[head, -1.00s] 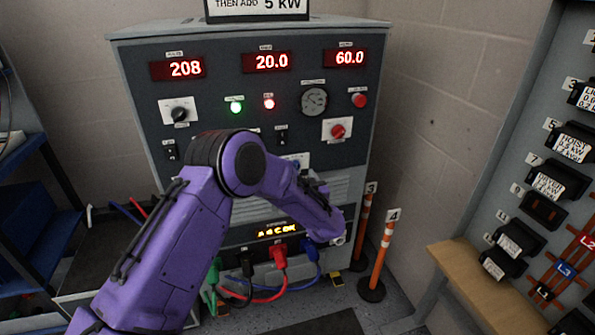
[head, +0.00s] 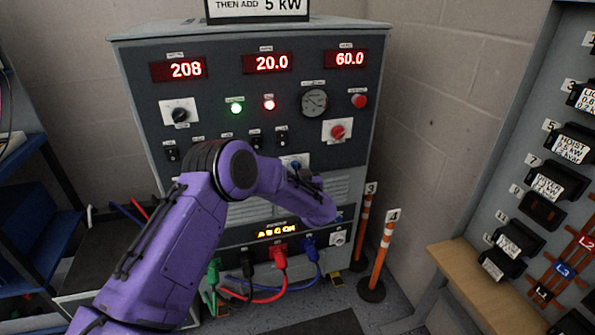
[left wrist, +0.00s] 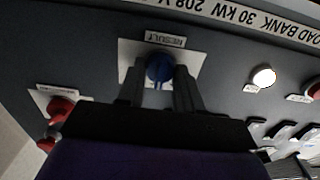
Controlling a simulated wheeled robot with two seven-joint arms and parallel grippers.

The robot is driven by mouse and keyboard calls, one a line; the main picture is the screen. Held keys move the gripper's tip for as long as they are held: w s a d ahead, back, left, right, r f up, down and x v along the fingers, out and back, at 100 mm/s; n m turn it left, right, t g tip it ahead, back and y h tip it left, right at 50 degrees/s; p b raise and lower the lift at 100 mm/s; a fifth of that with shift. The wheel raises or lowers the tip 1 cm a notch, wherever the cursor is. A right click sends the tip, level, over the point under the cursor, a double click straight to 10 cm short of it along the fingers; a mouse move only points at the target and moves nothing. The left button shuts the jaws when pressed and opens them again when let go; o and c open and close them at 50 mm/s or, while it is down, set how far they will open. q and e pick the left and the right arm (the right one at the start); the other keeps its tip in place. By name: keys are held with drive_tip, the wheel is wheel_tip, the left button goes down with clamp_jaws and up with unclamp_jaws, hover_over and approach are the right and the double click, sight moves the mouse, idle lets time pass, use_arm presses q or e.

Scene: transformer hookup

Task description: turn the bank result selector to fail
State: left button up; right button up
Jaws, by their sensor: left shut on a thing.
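The bank result selector is a blue knob (left wrist: 160,68) on a white plate (left wrist: 185,54) labelled RESULT, seen upside down in the left wrist view. Part of its plate (head: 302,159) shows above my arm in the head view. My left gripper (left wrist: 160,88) has its two dark fingers on either side of the knob and is shut on it. In the head view my purple left arm hides most of this gripper. I cannot read the knob's pass or fail marks. My right gripper is in neither view.
The grey load bank panel (head: 215,85) has red displays, a red knob (head: 338,132) and a dark selector (head: 180,115). Coloured cables (head: 270,290) plug in below my arm. Orange posts (head: 382,250) and a breaker wall (head: 545,180) stand to the right.

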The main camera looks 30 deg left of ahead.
use_arm(q)
drive_tip(key=shift+r+m+p, duration=0.15)
drive_tip(key=shift+m+p, duration=0.75)
drive_tip(key=shift+m, duration=0.1)
drive_tip(key=shift+d+m+p, duration=0.1)
drive_tip(key=shift+m+p, duration=0.4)
drive_tip(key=shift+m, duration=0.3)
drive_tip(key=shift+m+p, duration=0.45)
drive_tip(key=shift+m, duration=0.75)
drive_tip(key=shift+f+m+p, duration=0.25)
drive_tip(key=shift+m+p, duration=0.05)
drive_tip(key=shift+m, duration=1.1)
drive_tip(key=o, duration=1)
